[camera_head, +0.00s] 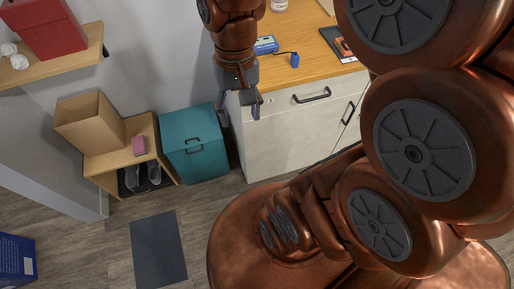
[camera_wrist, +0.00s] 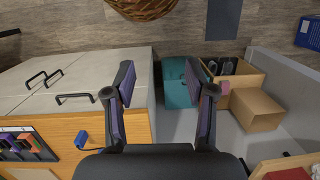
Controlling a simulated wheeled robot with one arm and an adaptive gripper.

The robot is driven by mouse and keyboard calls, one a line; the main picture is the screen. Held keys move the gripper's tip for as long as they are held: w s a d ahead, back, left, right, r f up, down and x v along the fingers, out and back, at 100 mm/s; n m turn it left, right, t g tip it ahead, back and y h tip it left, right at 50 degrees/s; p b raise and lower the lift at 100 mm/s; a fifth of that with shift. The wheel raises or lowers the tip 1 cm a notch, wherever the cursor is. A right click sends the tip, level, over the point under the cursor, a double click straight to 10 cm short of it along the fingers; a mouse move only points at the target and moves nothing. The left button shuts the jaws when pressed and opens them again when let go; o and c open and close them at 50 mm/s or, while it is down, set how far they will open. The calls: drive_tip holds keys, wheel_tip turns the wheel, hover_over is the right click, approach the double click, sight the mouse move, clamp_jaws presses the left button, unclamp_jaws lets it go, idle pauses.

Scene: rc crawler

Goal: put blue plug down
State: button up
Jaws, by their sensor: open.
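The blue plug (camera_head: 295,60) lies on the wooden counter top (camera_head: 318,72) near its front edge. A dark cord joins it to a blue-and-white device (camera_head: 266,45) on the counter. The plug also shows in the wrist view (camera_wrist: 82,137), left of the fingers and apart from them. My gripper (camera_head: 239,108) points downward at the left end of the counter, to the left of the plug. In the wrist view its two fingers (camera_wrist: 160,80) are spread wide with nothing between them. The device is not clearly visible in the wrist view.
A teal box (camera_head: 194,146) stands on the floor left of the white cabinet (camera_head: 285,130). A low wooden shelf (camera_head: 104,175) bears an open cardboard box (camera_head: 90,122). A dark tray with tools (camera_head: 338,44) lies on the counter right of the plug. A grey mat (camera_head: 158,250) lies on the floor.

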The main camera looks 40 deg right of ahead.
drive_tip(key=s+a+f+n+h, duration=0.1)
drive_tip(key=s+f+n, duration=0.2)
drive_tip(key=s, duration=0.5)
drive_tip(key=shift+a+f+n, duration=0.15)
drive_tip(key=shift+a+n, duration=0.2)
drive_tip(key=shift+n, duration=0.15)
